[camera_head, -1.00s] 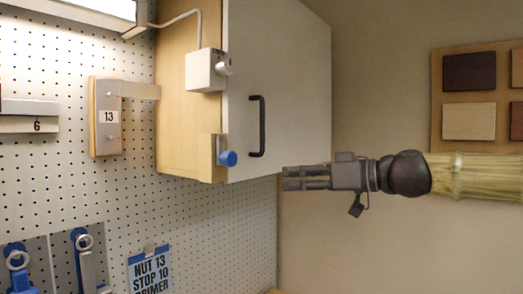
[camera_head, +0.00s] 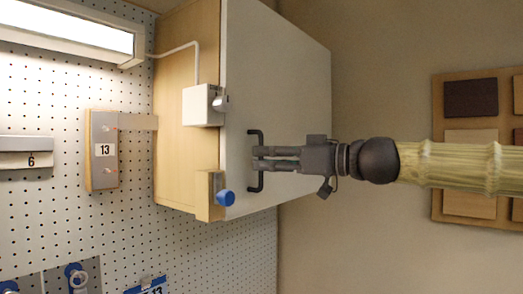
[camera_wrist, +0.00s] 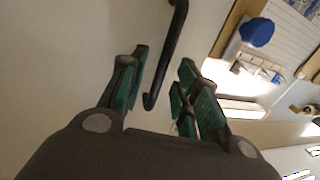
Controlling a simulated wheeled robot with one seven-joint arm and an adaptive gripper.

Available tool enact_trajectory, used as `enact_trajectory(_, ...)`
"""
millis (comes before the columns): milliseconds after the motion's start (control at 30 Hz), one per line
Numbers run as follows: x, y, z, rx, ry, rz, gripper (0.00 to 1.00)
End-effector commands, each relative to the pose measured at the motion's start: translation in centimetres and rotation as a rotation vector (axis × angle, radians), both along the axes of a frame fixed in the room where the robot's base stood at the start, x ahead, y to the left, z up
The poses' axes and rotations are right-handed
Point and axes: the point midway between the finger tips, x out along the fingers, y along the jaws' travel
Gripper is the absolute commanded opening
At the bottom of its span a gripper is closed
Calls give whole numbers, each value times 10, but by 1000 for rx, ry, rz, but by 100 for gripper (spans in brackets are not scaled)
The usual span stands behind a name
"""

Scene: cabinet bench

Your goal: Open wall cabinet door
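The wall cabinet (camera_head: 188,60) has a pale grey door (camera_head: 285,90) that looks shut. A black bar handle (camera_head: 255,186) stands upright on the door near its left edge; its middle is hidden behind my gripper in the head view. My gripper (camera_head: 256,159) is in front of the handle, fingers pointing left. In the wrist view my gripper (camera_wrist: 158,88) is open, with green pads apart. The handle (camera_wrist: 165,55) reaches down between the fingers there, with gaps on both sides and no clear contact.
A white box with a metal knob (camera_head: 203,105) and a blue knob (camera_head: 226,198) sit at the cabinet's left front edge. A lamp (camera_head: 70,28) and pegboard (camera_head: 50,225) are at left. A panel of wood samples (camera_head: 440,100) hangs at right. Space below the cabinet is clear.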

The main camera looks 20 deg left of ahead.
Motion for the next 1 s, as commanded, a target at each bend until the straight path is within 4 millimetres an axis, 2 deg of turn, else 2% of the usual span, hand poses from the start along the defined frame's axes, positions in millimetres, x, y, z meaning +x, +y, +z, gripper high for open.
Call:
enact_trajectory(200, 3, 17, 1, 0, 1, -2, 32)
enact_trajectory(567, 4, 19, 0, 0, -1, -3, 32)
enact_trajectory(733, 4, 19, 0, 0, 0, -2, 1)
enact_trajectory(1000, 4, 18, 0, 0, 0, -3, 0)
